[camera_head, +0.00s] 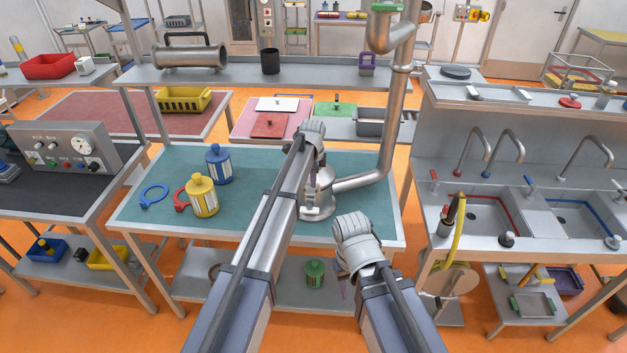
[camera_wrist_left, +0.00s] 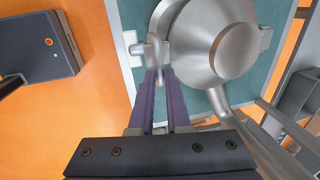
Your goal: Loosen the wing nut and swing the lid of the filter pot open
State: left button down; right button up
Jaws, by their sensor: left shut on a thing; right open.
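The filter pot (camera_head: 318,208) is a grey metal pot on the teal table, joined to a thick pipe. My left arm partly hides it in the head view. In the left wrist view its round domed lid (camera_wrist_left: 205,40) lies flat and closed, seen from above. The wing nut (camera_wrist_left: 152,47) is at the lid's left edge. My left gripper (camera_wrist_left: 159,75), with its purple fingers, is shut on the wing nut. In the head view my left gripper (camera_head: 313,184) is over the pot. My right gripper (camera_head: 343,288) is open, in front of the table's edge, apart from the pot.
The grey pipe (camera_head: 385,150) rises at the pot's right. A sink unit (camera_head: 485,215) stands farther right. The table's left front is clear.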

pick_arm(q)
jog(key=w+r+p, duration=0.7)
jog(key=r+p, duration=0.2)
jog(key=r, duration=0.1)
jog(key=shift+w+r, duration=0.2)
jog(key=shift+w, duration=0.15)
jog(key=c, duration=1.3)
grip_release()
jog(key=shift+c, duration=0.2)
jog(key=shift+o, duration=0.7)
jog(key=shift+f, duration=0.1)
jog(key=shift+o, duration=0.2)
jog(key=shift+w+f, duration=0.15)
jog(key=shift+w, duration=0.05)
jog(key=shift+s, duration=0.1)
jog(key=shift+s, duration=0.15)
